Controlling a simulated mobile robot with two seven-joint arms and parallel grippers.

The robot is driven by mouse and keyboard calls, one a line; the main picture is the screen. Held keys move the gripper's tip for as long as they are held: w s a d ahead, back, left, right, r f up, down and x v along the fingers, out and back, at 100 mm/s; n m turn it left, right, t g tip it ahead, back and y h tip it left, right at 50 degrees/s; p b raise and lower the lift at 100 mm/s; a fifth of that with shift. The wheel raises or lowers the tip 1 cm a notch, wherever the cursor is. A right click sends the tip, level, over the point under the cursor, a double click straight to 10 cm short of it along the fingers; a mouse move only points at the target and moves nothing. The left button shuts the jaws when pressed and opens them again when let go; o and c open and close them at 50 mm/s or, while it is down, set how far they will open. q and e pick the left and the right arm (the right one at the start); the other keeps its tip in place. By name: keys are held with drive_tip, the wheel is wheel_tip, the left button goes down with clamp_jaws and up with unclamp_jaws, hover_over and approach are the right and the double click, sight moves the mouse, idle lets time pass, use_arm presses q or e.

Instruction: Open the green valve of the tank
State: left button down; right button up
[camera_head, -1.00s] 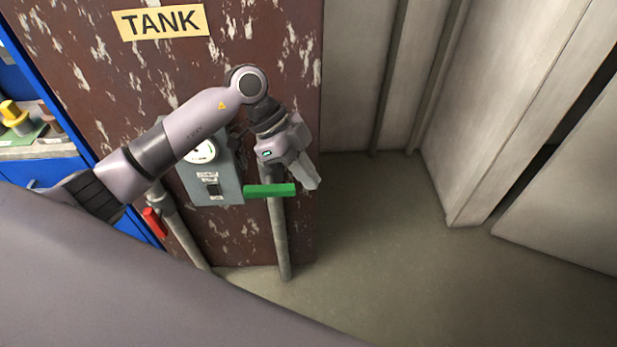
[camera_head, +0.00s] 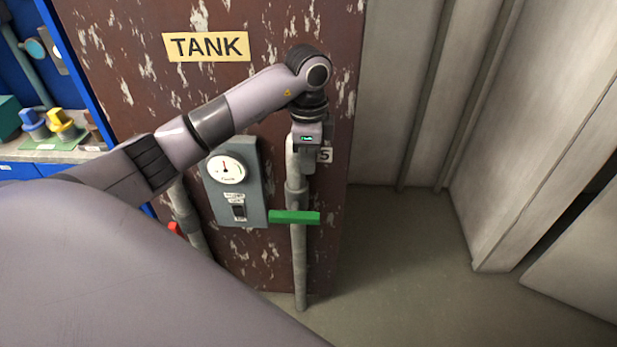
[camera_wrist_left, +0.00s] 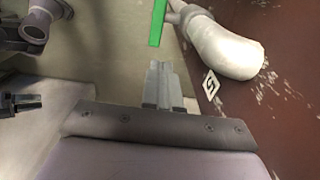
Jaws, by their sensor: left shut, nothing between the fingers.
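The tank panel (camera_head: 120,60) is rusty brown with a yellow TANK sign (camera_head: 206,46). The green valve handle (camera_head: 294,217) lies crosswise on the right-hand vertical pipe (camera_head: 298,262). My left gripper (camera_head: 306,168) is shut and empty, pointing down above the handle and apart from it, in front of the pipe's upper part. In the left wrist view the shut fingers (camera_wrist_left: 163,85) point toward the green handle (camera_wrist_left: 158,22), with a gap between. The grey pipe elbow (camera_wrist_left: 228,48) is right of them. My right gripper is not clearly seen.
A grey box (camera_head: 240,190) with a gauge (camera_head: 226,169) and switch is left of the pipe. A red handle (camera_head: 175,228) sits on the left pipe, partly hidden by my arm. A blue shelf (camera_head: 50,155) stands at left. Floor (camera_head: 420,270) right of the panel is clear.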

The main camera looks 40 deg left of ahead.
sight(309, 212)
use_arm(q)
wheel_tip(309, 212, down, 13)
drive_tip(key=shift+r, duration=0.1)
use_arm(e)
drive_tip(key=shift+f, duration=0.15)
drive_tip(key=shift+w, duration=0.1)
idle(0.4)
use_arm(q)
drive_tip(key=shift+d, duration=0.15)
use_arm(e)
drive_tip(key=shift+w+d+r, duration=0.35)
drive_tip(key=shift+w+d, duration=0.25)
drive_tip(key=shift+d, duration=0.1)
